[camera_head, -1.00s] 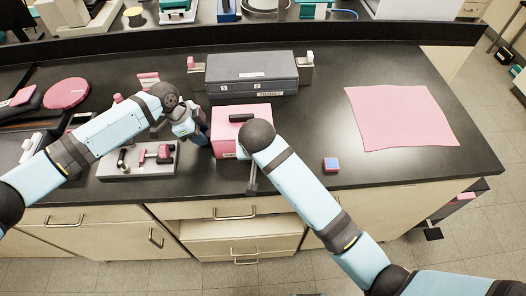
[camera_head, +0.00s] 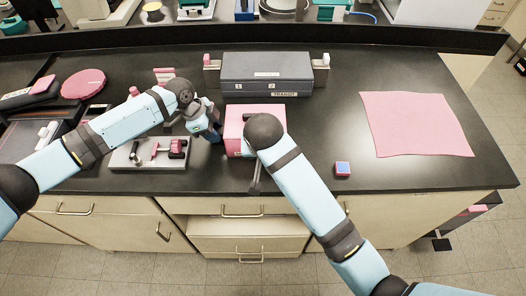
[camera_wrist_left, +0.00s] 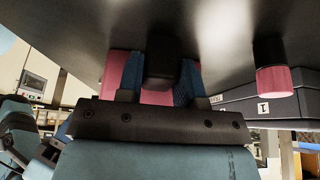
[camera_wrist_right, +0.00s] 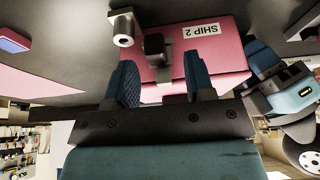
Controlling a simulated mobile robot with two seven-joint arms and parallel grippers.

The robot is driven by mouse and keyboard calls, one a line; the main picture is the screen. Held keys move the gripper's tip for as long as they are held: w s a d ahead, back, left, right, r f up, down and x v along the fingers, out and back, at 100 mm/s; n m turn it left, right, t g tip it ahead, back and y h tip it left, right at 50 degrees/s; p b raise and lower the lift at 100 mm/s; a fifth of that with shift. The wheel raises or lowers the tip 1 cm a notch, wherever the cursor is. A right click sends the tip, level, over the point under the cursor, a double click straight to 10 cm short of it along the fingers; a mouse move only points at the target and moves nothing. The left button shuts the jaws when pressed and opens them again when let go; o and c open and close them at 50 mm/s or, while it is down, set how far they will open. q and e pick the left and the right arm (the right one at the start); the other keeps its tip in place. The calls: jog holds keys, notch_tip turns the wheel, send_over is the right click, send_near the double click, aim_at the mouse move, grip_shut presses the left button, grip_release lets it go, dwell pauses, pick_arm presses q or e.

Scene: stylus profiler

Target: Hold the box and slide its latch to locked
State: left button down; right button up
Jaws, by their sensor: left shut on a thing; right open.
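The pink box (camera_head: 236,112) stands on the black bench, partly behind my right arm in the head view. The right wrist view shows its "SHIP 2" label (camera_wrist_right: 202,30) and a black knob (camera_wrist_right: 155,48) on it. My left gripper (camera_head: 216,134) is at the box's left side; in the left wrist view its fingers (camera_wrist_left: 160,80) are closed on a black block (camera_wrist_left: 163,58) in front of the box's pink face. The latch position cannot be told.
A dark grey TRANSIT case (camera_head: 266,72) stands behind the box. A metal fixture plate (camera_head: 122,157) lies to the left.

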pick_arm(q)
jog(key=shift+f, duration=0.1)
pick_arm(e)
jog(key=shift+v, duration=2.35)
pick_arm(q)
jog(key=shift+a, duration=0.1)
jog(key=c, duration=0.7)
grip_release()
pick_arm(e)
jog(key=shift+w+f, duration=0.1)
pick_arm(q)
jog(key=v, duration=1.2)
